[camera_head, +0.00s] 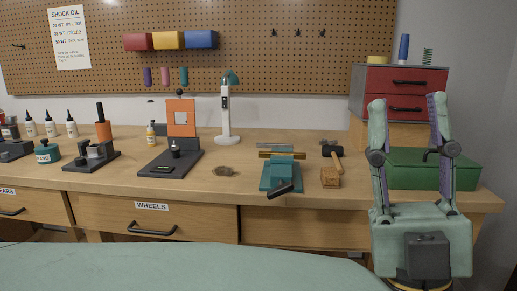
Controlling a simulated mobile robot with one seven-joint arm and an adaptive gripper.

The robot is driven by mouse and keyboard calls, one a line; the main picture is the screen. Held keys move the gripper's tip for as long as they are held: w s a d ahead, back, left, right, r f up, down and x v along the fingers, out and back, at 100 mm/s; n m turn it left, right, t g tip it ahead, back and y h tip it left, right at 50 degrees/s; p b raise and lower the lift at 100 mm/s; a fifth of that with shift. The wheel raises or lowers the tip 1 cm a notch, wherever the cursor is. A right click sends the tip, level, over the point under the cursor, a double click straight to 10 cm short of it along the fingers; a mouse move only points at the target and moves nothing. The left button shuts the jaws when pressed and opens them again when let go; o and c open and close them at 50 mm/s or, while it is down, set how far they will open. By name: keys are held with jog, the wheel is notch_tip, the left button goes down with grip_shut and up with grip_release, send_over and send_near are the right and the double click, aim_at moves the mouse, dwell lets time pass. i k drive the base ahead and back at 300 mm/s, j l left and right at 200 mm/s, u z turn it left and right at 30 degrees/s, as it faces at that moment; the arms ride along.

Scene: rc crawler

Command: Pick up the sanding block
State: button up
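A small tan-brown block (331,178), which looks like the sanding block, sits on the workbench near its front edge, right of a teal vise (281,176). It is too small to make out its faces clearly. My gripper (408,104) is at the right, with its two fingers pointing up and spread wide apart. It is open, with nothing between the fingers. It appears in front of the bench, to the right of the block and apart from it.
A black-headed hammer (333,150) lies just behind the block. A green case (405,168) and a red-drawer cabinet (401,92) stand behind my gripper. A small round dish (223,171) lies left of the vise. The bench top between them is mostly clear.

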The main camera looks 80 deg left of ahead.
aim_at(330, 177)
jog(key=u, duration=2.35)
